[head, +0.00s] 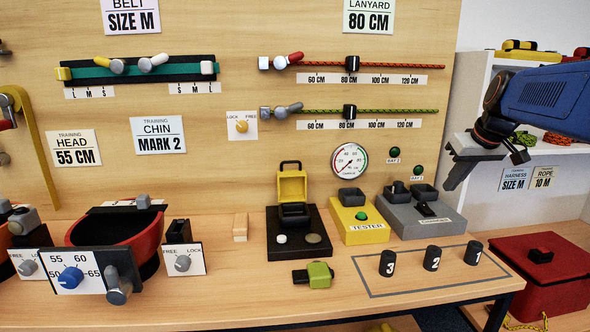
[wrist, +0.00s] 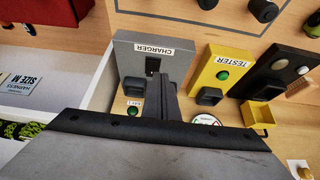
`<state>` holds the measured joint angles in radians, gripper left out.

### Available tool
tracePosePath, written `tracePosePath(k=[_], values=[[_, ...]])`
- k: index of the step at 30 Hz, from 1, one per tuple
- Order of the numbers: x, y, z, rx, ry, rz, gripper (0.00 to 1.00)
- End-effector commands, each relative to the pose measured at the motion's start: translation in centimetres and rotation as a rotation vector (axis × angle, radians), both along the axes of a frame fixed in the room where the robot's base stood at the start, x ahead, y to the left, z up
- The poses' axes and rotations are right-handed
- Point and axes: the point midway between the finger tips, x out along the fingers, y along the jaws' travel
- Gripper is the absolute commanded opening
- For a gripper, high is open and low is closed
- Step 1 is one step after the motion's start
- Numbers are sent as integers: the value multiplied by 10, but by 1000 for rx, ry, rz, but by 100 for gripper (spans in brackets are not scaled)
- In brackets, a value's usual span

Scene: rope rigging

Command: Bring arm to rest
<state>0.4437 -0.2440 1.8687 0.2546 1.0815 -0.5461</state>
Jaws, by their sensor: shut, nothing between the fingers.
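My gripper (head: 462,172) hangs at the right of the head view, in front of the right end of the wooden back board and near the white shelf. Its dark fingers point down and to the left, over the area right of the grey charger (head: 422,210). The fingers are together and nothing shows between them. In the wrist view the shut fingers (wrist: 160,95) overlap the charger (wrist: 150,50) in the picture. My gripper appears apart from the bench and its devices.
A yellow tester (head: 358,222) stands left of the charger. Black numbered cylinders (head: 432,258) stand in a marked frame at the bench's front right. A red box (head: 545,280) sits right of the bench. A white shelf (head: 560,150) holds ropes behind my arm.

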Motion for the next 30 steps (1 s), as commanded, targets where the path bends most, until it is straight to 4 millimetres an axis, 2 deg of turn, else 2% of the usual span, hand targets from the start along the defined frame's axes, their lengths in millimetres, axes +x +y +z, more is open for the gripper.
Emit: tracePosePath(k=[1,6,15,21,24,30], values=[[-12,16,-5,0,5,4,0],[-61,67,-36,4,29,-3,0],[-158,133,-109,3,65,-15,0],[-217,156,-161,-2,78,-21,0],[-238,161,-182,-5,82,-25,0],[-256,165,-202,-8,84,-28,0]])
